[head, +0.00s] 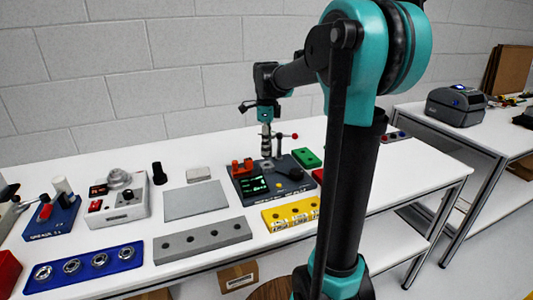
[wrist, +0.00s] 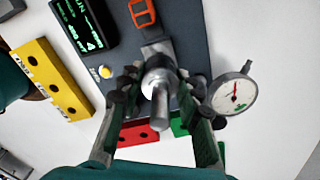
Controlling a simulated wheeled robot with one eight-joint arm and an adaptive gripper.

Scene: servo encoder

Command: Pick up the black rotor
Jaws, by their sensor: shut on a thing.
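My gripper (wrist: 161,84) has its two fingers on either side of a grey metal rotor-like part (wrist: 160,76) with a thin shaft pointing toward the wrist camera. The part looks silver-grey rather than black here. It stands at the dark fixture plate (wrist: 190,42), and I cannot tell whether it still touches its seat. In the head view my gripper (head: 267,135) points down over the back of the dark fixture plate (head: 290,188). A black upright cylinder (head: 159,174) stands apart on the table, left of the grey mat.
A round dial gauge (wrist: 235,95) stands close beside the right finger. A red block (wrist: 138,134) and a green block (head: 306,157) lie near the plate. The yellow block (head: 291,214), grey holed bar (head: 203,240) and blue tray (head: 97,262) line the front. The grey mat (head: 195,200) is bare.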

